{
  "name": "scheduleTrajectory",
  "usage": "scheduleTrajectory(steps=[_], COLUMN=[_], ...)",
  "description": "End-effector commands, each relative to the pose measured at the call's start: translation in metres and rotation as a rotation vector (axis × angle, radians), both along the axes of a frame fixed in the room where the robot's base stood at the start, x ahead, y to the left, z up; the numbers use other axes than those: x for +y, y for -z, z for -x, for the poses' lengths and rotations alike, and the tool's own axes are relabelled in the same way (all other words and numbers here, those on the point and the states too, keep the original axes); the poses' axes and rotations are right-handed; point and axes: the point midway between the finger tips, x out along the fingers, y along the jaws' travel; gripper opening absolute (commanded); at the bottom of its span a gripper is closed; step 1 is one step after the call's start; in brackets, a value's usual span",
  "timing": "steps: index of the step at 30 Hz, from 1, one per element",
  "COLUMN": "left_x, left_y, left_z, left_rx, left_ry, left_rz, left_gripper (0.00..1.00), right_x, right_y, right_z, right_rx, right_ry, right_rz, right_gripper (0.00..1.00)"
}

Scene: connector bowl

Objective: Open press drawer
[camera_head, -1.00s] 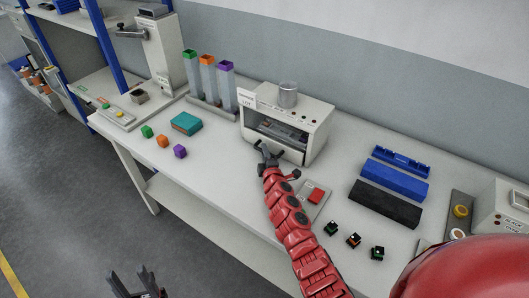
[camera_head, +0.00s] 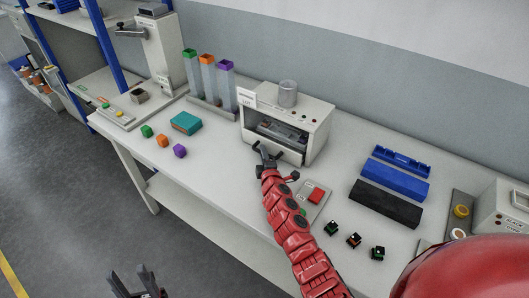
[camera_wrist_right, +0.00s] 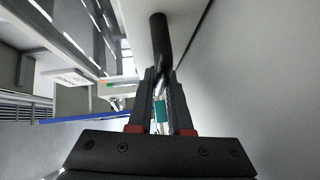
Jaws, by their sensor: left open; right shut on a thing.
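The press (camera_head: 292,122) is a light grey box with an open front on the table, with a metal cylinder (camera_head: 288,92) on top. Its drawer (camera_head: 282,147) is at the lower front. My right gripper (camera_head: 261,152) is at the left part of the drawer front. In the right wrist view, my right gripper (camera_wrist_right: 160,90) is shut on a dark bar, the drawer handle (camera_wrist_right: 158,35). The handle is mostly hidden in the head view. My left gripper (camera_head: 137,281) is open and empty, low at the left, away from the table.
Coloured cubes (camera_head: 162,141) and a teal box (camera_head: 186,123) lie left of the press. A pad with a red button (camera_head: 315,195) lies beside my right arm. Blue and black blocks (camera_head: 386,203) and several small connectors (camera_head: 354,240) lie to the right.

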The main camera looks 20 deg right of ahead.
Motion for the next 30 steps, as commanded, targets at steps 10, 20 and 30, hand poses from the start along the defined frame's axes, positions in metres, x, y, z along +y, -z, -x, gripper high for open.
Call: scheduleTrajectory(steps=[10,20,30], left_x=[0.000,0.000,0.000], left_y=[0.024,0.051,0.059], left_z=[0.000,0.000,0.000], left_rx=[0.000,0.000,0.000], left_ry=[0.000,0.000,0.000], left_rz=[0.000,0.000,0.000], left_gripper=[0.50,0.50,0.50], right_x=[0.057,0.106,0.122], right_y=[0.006,0.005,0.003], right_z=[0.043,0.081,0.096], right_rx=[0.001,0.001,0.005], right_ry=[-0.007,-0.005,-0.001], right_rz=[-0.003,-0.003,-0.001], right_gripper=[0.00,0.00,0.00])
